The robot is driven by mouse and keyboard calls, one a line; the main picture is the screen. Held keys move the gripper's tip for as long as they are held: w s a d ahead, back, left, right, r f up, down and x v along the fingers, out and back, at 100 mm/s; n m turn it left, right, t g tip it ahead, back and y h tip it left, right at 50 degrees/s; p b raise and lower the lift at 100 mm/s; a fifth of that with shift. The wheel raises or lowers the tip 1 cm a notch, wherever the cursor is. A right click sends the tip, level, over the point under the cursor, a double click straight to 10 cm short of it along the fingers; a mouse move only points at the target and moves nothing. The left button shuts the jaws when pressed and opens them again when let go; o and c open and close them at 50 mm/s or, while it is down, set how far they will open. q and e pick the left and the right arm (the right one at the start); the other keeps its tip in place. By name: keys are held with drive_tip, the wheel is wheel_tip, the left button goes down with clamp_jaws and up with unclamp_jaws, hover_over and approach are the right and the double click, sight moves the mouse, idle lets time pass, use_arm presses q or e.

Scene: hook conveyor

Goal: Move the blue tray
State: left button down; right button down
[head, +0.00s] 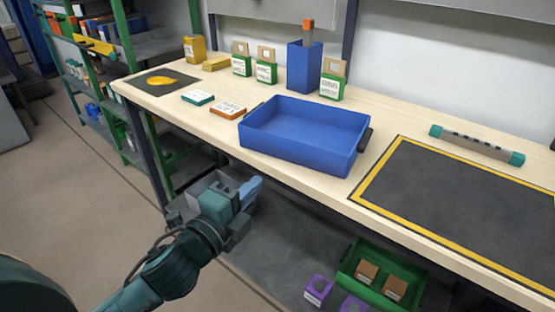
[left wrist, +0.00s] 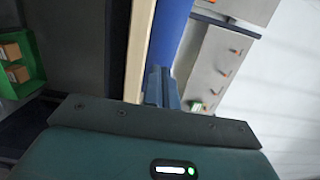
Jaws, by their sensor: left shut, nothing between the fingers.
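The blue tray (head: 295,152) sits empty on the wooden workbench, near its front edge, with dark handles at its two ends. It lies left of a dark mat (head: 465,205) with a yellow border. My left gripper (head: 252,190) is in front of the bench, below and left of the tray and apart from it. Its fingers are shut with nothing between them. In the left wrist view the shut fingers (left wrist: 161,88) point toward a blue surface (left wrist: 170,38), which looks like the tray's side. My right gripper is in neither view.
Behind the tray stand a tall blue bin (head: 304,70) and green boxes (head: 332,88). A grey cylinder with teal ends (head: 477,146) lies behind the mat. Left of the tray lie an orange-edged card (head: 228,108) and a teal-edged one (head: 198,98). A green crate (head: 350,268) is below the bench.

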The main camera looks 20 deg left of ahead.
sight(286, 154)
use_arm(q)
drive_tip(key=x, duration=0.9)
drive_tip(key=shift+w, duration=0.2)
drive_tip(key=shift+w+d, duration=0.1)
drive_tip(key=shift+w, duration=0.1)
drive_tip(key=shift+w, duration=0.2)
drive_tip(key=p+x, duration=0.2)
drive_tip(key=x, duration=0.1)
drive_tip(key=shift+w+d+r, duration=0.1)
drive_tip(key=shift+w, duration=0.3)
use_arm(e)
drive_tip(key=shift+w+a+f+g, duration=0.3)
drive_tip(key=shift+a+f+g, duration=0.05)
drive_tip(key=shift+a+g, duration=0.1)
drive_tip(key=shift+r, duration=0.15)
